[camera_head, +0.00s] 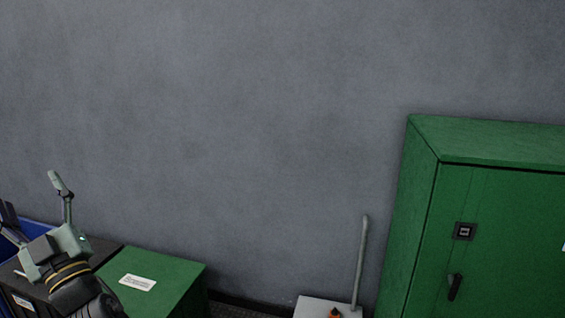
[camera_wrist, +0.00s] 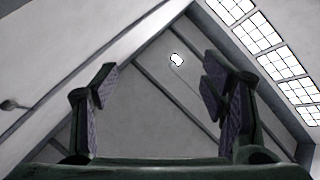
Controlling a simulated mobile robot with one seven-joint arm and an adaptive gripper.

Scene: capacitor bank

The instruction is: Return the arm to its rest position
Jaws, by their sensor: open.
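My gripper (camera_head: 36,196) is at the lower left in the head view, raised with its fingers pointing up and spread apart. In the wrist view my gripper (camera_wrist: 160,85) is open, with a finger at each side and nothing between them. The lower part of my arm runs out of the bottom of the head view.
A green box with a white label (camera_head: 138,282) stands right of my gripper, and a blue bin (camera_head: 38,229) lies behind it. A tall green cabinet (camera_head: 490,230) is at the right. A grey pole (camera_head: 360,262) leans near the wall. The wall area above is clear.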

